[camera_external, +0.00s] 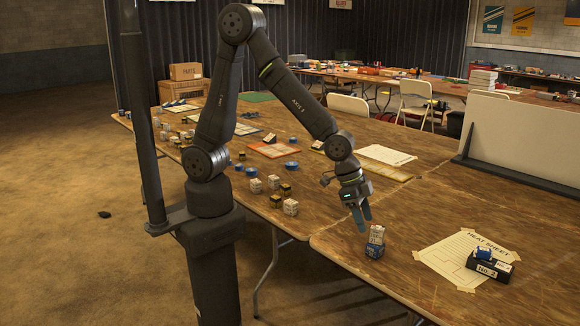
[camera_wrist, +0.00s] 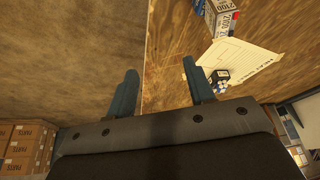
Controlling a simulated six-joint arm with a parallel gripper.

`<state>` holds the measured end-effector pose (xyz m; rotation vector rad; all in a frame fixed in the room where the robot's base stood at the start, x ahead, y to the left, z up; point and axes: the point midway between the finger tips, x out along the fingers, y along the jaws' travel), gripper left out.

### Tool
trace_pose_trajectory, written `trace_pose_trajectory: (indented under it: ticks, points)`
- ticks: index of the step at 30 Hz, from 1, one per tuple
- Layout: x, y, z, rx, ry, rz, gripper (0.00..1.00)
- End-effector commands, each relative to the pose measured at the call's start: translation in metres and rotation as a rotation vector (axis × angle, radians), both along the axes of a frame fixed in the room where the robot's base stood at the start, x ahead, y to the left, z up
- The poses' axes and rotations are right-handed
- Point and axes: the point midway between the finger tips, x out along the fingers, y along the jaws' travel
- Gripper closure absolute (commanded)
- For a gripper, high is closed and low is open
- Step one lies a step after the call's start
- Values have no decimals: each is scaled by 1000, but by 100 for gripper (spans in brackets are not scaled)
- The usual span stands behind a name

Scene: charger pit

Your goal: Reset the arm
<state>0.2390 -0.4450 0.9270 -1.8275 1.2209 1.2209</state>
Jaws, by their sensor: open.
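My gripper (camera_external: 361,218) is open and empty above the wooden table (camera_external: 320,240), close to its front edge. In the external view its fingers point down, just left of a small stack of boxes. The stack has a white box (camera_external: 376,233) on top of a blue box (camera_external: 374,250). In the wrist view my gripper (camera_wrist: 160,92) shows two teal fingers spread apart with nothing between them. The boxes (camera_wrist: 222,16) show at the top right there, apart from the fingers.
A taped heat sheet (camera_external: 450,262) lies to the right, with a black No. 2 block (camera_external: 490,268) and a blue item (camera_external: 484,252) on it. Several small boxes and tape rolls (camera_external: 251,172) lie left. A white panel (camera_external: 520,140) stands behind.

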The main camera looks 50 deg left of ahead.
Motion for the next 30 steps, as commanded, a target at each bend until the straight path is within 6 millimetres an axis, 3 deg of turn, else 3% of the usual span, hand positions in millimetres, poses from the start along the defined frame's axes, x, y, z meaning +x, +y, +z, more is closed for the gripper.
trace_pose_trajectory:
  ticks: [3, 15, 30]
  points:
    - [-16, -8, 10, -1, -1, -6, 51]
    - [-5, -85, 1, 1, 0, -78, 51]
    - [-4, -173, -16, 2, 0, -170, 51]
